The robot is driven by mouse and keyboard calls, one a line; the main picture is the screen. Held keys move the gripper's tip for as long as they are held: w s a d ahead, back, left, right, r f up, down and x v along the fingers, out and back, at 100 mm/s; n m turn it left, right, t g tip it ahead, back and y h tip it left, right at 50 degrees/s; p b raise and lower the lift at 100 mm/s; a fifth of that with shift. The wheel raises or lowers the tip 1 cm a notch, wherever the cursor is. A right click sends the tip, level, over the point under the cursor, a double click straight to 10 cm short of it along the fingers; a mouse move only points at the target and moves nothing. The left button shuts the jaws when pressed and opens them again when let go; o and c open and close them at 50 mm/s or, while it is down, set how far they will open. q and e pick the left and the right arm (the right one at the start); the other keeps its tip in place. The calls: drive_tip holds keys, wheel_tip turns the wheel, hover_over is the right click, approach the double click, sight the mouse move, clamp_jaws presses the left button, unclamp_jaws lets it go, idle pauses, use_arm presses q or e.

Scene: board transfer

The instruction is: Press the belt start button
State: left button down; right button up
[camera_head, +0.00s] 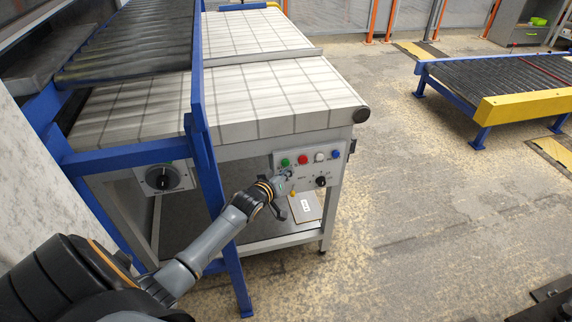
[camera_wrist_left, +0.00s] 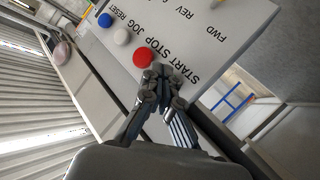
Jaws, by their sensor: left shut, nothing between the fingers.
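The control panel (camera_head: 333,168) is on the end of the conveyor below the belt. Its green button (camera_head: 285,162) is at the left of a row with a red button (camera_head: 303,159), a white button (camera_head: 319,156) and a blue button (camera_head: 336,154). My left gripper (camera_head: 286,176) is shut and empty, at the panel just below the green button. In the left wrist view its fingertips (camera_wrist_left: 160,78) are by the START label and beside the red button (camera_wrist_left: 143,57). The green button is hidden there. I cannot tell whether the fingertips touch the panel.
A black knob (camera_head: 321,181) is on the panel, below the buttons. A dark rotary switch (camera_head: 161,178) is further left. A roller conveyor (camera_head: 500,80) stands at the right, with open floor between.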

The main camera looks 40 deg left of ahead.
use_arm(q)
drive_tip(key=shift+w+a, duration=0.1)
drive_tip(key=shift+w+a, duration=0.2)
drive_tip(key=shift+w+a, duration=0.3)
drive_tip(key=shift+a, duration=0.05)
idle(0.8)
drive_tip(key=shift+s+d+p, duration=0.6)
drive_tip(key=shift+d+p, duration=0.05)
idle(0.3)
